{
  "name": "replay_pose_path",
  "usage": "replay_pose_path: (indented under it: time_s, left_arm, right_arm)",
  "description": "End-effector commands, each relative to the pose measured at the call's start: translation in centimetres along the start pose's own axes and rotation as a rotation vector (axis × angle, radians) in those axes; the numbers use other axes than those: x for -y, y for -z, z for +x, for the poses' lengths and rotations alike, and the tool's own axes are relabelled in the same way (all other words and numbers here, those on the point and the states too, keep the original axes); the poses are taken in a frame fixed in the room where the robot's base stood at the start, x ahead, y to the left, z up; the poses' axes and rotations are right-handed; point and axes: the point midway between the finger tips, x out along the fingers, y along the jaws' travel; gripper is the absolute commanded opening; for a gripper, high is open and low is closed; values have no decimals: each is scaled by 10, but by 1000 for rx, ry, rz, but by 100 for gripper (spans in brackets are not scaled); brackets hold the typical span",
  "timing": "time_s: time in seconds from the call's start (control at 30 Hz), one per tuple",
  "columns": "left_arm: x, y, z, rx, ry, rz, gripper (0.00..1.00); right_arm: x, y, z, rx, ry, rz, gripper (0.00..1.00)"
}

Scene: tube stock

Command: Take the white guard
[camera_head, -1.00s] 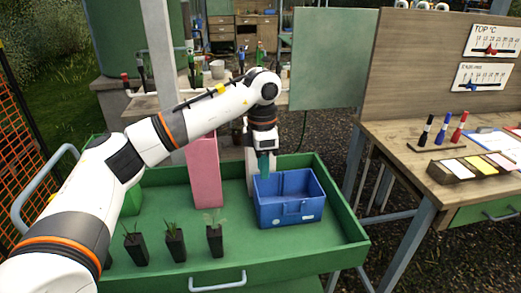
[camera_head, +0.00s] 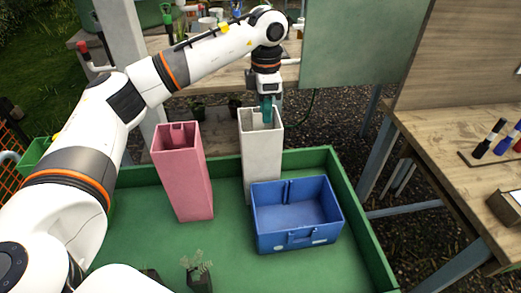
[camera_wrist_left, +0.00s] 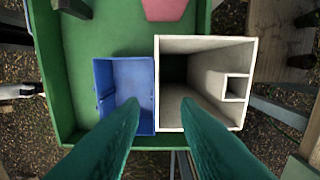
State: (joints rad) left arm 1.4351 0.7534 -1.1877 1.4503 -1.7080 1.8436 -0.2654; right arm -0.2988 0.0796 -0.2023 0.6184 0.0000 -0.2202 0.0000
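The white guard (camera_head: 262,160) is a tall, open-topped square tube. It stands upright on the green tray (camera_head: 232,240), behind the blue crate. My left gripper (camera_head: 267,112) points down at the guard's open top, with its teal fingers apart. In the left wrist view, the guard's mouth (camera_wrist_left: 205,46) is seen from above, with a small square channel on its right wall. The left gripper's fingertips (camera_wrist_left: 162,106) appear on either side of the guard's left wall, with no visible grip on it. Whether they touch it cannot be told. My right gripper is not in view.
A pink guard (camera_head: 184,180) stands on the tray left of the white one. The empty blue crate (camera_head: 298,240) sits close in front of the white guard. A potted seedling (camera_head: 198,275) stands near the front. A wooden bench (camera_head: 455,140) is at right.

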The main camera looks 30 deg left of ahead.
Motion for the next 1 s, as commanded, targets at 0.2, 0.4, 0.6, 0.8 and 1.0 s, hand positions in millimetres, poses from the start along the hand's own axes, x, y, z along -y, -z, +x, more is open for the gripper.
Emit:
replay_pose_path:
  time_s: [0.2, 0.4, 0.6, 0.8, 1.0]
  left_arm:
    - [-1, -1, 40, 4, -3, 1, 29]
    - [0, -1, 56, 2, 0, 0, 29]
    - [-1, -6, 80, 5, -3, -1, 29]
    - [0, -7, 105, 3, -2, 0, 29]
    - [0, -6, 108, 1, 0, 1, 29]
  right_arm:
    - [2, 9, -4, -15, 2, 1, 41]
    - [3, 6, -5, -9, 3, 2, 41]
    - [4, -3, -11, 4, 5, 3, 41]
    - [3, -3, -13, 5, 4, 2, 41]
    - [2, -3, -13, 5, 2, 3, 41]
